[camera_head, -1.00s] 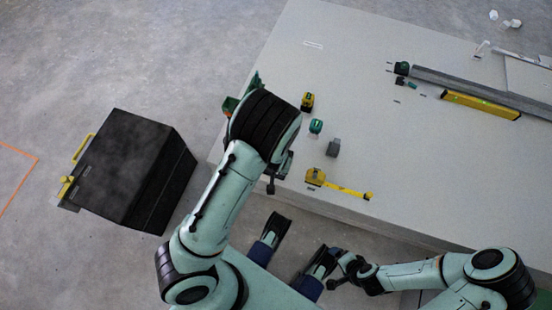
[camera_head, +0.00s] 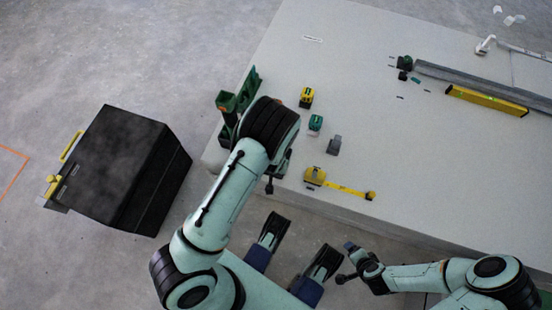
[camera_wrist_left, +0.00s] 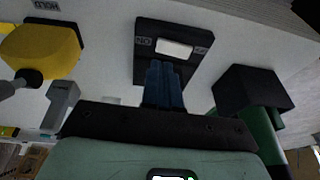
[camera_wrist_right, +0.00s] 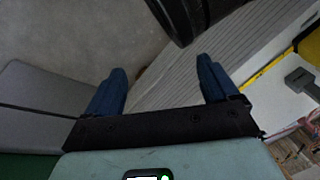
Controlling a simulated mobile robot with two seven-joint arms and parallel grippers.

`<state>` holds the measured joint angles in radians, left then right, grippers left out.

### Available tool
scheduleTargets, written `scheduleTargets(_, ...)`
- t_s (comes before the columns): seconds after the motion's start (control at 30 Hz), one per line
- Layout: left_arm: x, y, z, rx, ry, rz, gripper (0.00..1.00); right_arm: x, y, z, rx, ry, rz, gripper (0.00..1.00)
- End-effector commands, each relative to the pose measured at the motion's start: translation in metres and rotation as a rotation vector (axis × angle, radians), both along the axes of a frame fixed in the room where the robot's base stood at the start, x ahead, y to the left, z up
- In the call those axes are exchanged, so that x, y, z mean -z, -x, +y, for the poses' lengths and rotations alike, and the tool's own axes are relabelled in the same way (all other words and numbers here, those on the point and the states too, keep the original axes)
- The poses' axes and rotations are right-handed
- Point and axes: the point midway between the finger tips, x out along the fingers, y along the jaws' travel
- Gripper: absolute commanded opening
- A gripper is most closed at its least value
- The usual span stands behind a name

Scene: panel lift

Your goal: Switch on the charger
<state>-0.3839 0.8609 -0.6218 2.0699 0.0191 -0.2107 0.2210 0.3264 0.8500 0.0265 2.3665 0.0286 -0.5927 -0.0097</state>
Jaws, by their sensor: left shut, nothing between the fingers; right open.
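In the left wrist view, a black plate (camera_wrist_left: 140,65) with a white rocker (camera_wrist_left: 174,48) and small labels on either side sits on a pale surface. I take it for the charger's switch, but cannot be sure. My left gripper (camera_wrist_left: 164,68) is shut and empty, its blue fingertips over the plate just below the rocker. Whether they touch it I cannot tell. In the head view my left arm hides this gripper. My right gripper (camera_wrist_right: 162,68) is open and empty; it also shows in front of the table in the head view (camera_head: 350,247).
A yellow knob-like thing (camera_wrist_left: 40,50), a grey piece (camera_wrist_left: 62,102) and a dark block (camera_wrist_left: 250,88) flank the plate. On the table (camera_head: 400,170) are a tape measure (camera_head: 315,176), small boxes and a yellow level (camera_head: 487,100). A black case (camera_head: 120,165) stands on the floor left.

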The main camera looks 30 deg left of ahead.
Motion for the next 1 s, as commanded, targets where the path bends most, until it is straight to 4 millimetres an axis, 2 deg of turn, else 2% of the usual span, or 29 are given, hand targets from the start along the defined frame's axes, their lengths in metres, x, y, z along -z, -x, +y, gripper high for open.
scheduleTargets(0.03,0.010,0.001,0.002,-0.001,0.000,0.001,0.00,0.009,0.011,0.000,-0.001,-0.004,0.034,0.88)
scheduleTargets(0.1,0.017,0.001,0.003,-0.001,0.000,0.001,0.00,0.015,0.018,-0.001,0.002,-0.004,0.058,0.88)
scheduleTargets(0.3,0.027,0.001,0.004,0.000,0.001,-0.001,0.00,0.023,0.029,-0.002,0.003,-0.008,0.095,0.88)
scheduleTargets(0.67,0.028,0.001,0.004,0.000,0.001,-0.001,0.00,0.023,0.030,-0.003,0.003,-0.008,0.099,0.88)
scheduleTargets(0.8,0.038,0.001,0.002,0.000,0.000,0.000,0.00,0.023,0.031,-0.003,0.003,-0.008,0.099,0.88)
scheduleTargets(1.0,0.037,0.001,0.002,0.000,-0.001,0.000,0.00,0.023,0.031,-0.003,0.003,-0.008,0.099,0.88)
